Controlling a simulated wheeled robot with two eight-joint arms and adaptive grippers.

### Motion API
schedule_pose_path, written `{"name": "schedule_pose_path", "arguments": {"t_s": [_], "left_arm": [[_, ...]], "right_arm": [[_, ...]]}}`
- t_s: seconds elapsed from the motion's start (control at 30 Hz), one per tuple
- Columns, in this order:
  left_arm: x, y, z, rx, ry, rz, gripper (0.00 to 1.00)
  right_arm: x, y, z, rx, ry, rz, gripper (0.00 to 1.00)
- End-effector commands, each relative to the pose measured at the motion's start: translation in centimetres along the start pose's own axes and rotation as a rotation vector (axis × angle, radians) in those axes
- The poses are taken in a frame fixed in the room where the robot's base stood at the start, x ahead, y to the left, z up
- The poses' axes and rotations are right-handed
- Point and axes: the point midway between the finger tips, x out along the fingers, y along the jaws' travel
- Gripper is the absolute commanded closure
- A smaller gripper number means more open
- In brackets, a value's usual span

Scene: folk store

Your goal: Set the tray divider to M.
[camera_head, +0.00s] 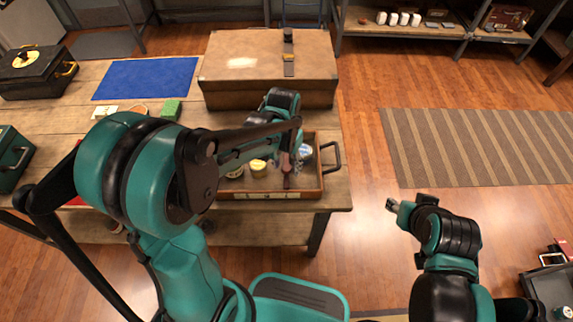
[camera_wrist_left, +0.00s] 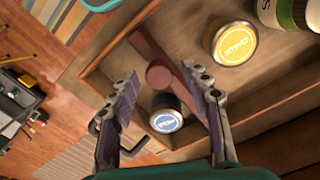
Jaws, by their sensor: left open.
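The wooden tray (camera_head: 322,172) lies at the table's front right, with a pale strip (camera_head: 266,196) on its front edge; its markings are too small to read. The reddish-brown divider (camera_head: 287,182) crosses the tray. In the left wrist view the divider (camera_wrist_left: 190,95) is a flat bar with a round knob (camera_wrist_left: 158,76). My left gripper (camera_wrist_left: 165,98) is open above the tray, its fingers on either side of the divider; I see no contact. My right gripper (camera_head: 396,206) hangs right of the table, far from the tray; its opening is unclear.
A yellow-lidded jar (camera_head: 258,168) and a blue-lidded jar (camera_head: 305,152) stand in the tray on opposite sides of the divider. A large brown case (camera_head: 265,95) stands behind the tray. A green block (camera_head: 171,109) and a blue mat (camera_head: 146,78) lie left on the table.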

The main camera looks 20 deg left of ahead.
Motion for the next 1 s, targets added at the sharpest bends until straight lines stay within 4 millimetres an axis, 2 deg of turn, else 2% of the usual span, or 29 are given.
{"name": "schedule_pose_path", "arguments": {"t_s": [0.13,0.3,0.47,0.8,1.0], "left_arm": [[-0.1,0.0,0.0,0.000,0.000,0.000,0.55],[-0.1,0.0,0.0,0.000,0.000,0.000,1.00],[-0.1,-0.1,0.1,-0.001,0.000,0.000,1.00],[-0.3,-4.9,2.5,-0.004,0.000,0.000,1.00],[-0.2,-5.4,2.8,0.000,0.000,0.000,1.00]], "right_arm": [[0.0,0.0,0.0,0.000,0.000,0.000,0.60],[0.0,0.0,0.0,0.000,0.000,0.000,0.60],[0.0,0.0,0.0,0.000,0.000,0.000,0.60],[-0.4,0.0,-0.3,0.000,0.000,0.000,0.60],[-0.4,0.0,-0.3,0.000,0.000,0.000,0.60]]}}
